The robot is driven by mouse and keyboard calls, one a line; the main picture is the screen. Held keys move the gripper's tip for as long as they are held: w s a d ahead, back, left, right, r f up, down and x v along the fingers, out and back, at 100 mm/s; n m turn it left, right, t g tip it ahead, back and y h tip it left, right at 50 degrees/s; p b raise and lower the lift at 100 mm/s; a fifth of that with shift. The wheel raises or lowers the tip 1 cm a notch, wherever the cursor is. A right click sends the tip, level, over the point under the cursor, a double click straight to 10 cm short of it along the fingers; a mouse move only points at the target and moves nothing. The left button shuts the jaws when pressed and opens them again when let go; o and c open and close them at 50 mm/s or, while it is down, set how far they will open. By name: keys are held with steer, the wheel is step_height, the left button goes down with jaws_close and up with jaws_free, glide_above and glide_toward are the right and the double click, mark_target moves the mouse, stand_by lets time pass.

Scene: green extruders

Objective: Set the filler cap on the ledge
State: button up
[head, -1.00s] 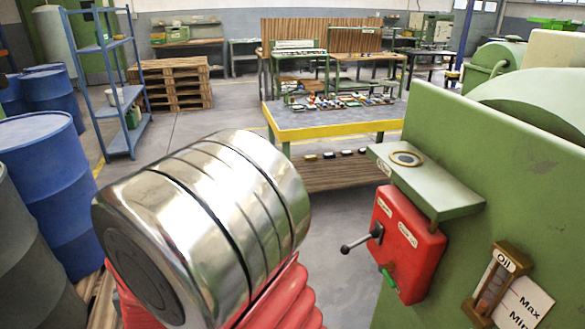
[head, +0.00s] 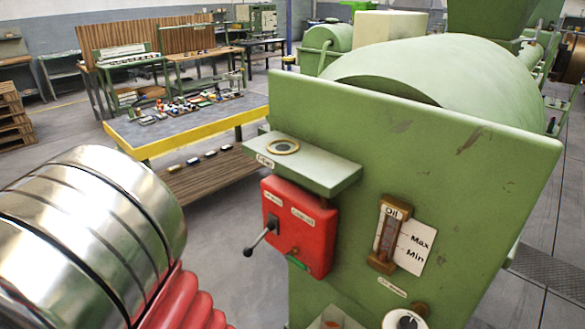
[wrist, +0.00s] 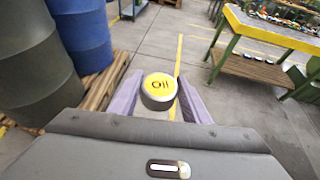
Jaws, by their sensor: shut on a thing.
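The filler cap (wrist: 158,86), round with a yellow top marked "Oil", is held between the two pale purple fingers of my gripper (wrist: 159,97) in the wrist view. My gripper is shut on its sides, above the floor. The ledge (head: 322,172) is a flat pale green shelf on the green machine front in the head view, with a ring-shaped mark (head: 283,147) on its left part. Nothing stands on the ledge. The gripper and the cap are out of the head view, where only my arm shows at lower left.
A red switch box (head: 300,228) with a protruding lever sits under the ledge. An oil gauge (head: 388,235) is right of it, and a round fitting (head: 404,318) is below. A yellow-edged workbench (head: 190,128) stands behind.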

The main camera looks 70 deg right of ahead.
steer(key=s+d+r+m+g+h, duration=0.35)
steer(key=d+r, duration=0.35)
steer(key=d, duration=0.5)
steer(key=s+d+r+m+g+h, duration=0.2)
steer(key=s+d+r+m, duration=0.15)
steer(key=d+r, duration=0.55)
steer(key=s+d+r+m+g+h, duration=0.25)
steer(key=d+r+m, duration=0.2)
steer(key=d, duration=0.95)
steer(key=s+d+r+m+g+h, duration=0.1)
steer(key=s+d+r+m+g, duration=0.35)
steer(key=s, duration=0.45)
steer(key=s+d+r+m+g, duration=0.1)
steer(key=s+d+r+g, duration=0.2)
steer(key=s+d+r, duration=0.35)
steer(key=s+r+m+g+y, duration=0.1)
steer(key=s+r+m+g, duration=0.1)
steer(key=s, duration=0.8)
steer(key=s+d+r+m+g+y, duration=0.1)
steer(key=s+r+m+g, duration=0.1)
steer(key=s, duration=0.9)
steer(key=shift+d+m+g, duration=0.2)
steer(key=shift+m+g, duration=0.2)
steer(key=shift+g, duration=0.25)
steer(key=shift+f, duration=0.1)
glide_above(322, 166)
steer(key=shift+f, duration=3.1)
